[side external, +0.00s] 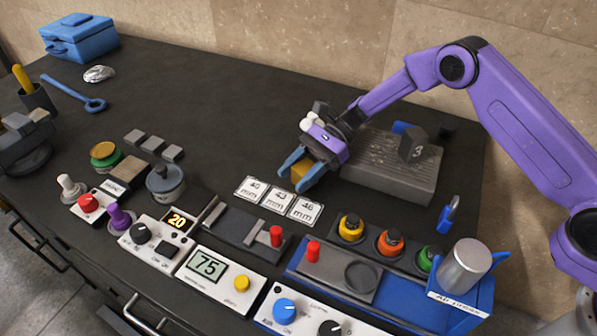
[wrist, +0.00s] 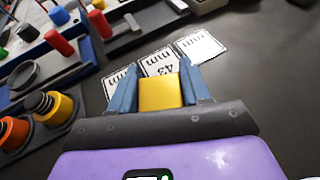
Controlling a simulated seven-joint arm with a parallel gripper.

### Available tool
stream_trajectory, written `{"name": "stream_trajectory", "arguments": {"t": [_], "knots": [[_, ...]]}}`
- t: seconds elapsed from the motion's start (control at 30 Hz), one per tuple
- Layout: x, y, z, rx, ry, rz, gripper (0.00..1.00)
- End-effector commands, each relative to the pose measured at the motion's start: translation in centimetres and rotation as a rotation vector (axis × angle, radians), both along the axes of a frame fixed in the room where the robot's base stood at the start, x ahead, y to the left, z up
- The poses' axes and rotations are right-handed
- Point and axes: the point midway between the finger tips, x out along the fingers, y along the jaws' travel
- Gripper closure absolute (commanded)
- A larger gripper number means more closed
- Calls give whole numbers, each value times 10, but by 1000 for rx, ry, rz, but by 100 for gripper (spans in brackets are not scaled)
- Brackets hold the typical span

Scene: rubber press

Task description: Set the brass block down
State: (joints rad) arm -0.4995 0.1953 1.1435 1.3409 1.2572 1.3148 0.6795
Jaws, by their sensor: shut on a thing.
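My gripper (side external: 306,172) has two blue fingers shut on the brass block (side external: 300,171), a yellow-gold block held between the fingertips. In the wrist view the brass block (wrist: 160,92) sits squarely between the fingers. Beyond it are three white cards marked 40, 43 and 46 mm. The 43 card (side external: 278,201) is the middle one, the 40 card (side external: 251,190) is left and the 46 card (side external: 305,211) is right. The block is just behind the cards in the side view; its height above the table cannot be told exactly.
A grey metal block (side external: 385,170) stands right of my gripper. Control panels with knobs and a red-handled lever (side external: 276,237) line the front. Yellow, orange and green buttons (side external: 389,241) stand at front right. The dark table (side external: 220,110) is clear behind and left of my gripper.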

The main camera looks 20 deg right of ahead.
Motion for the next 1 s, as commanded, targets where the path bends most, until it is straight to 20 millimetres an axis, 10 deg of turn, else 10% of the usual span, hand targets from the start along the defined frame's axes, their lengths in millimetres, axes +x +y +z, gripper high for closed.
{"name": "stream_trajectory", "arguments": {"t": [0.2,0.23,0.3,0.67,1.0], "knots": [[0,0,-2,2,0,-1,100],[0,0,-3,0,1,0,43],[0,0,-3,0,1,0,28],[0,0,1,0,0,0,28],[21,-50,22,1,-1,-4,28]]}}
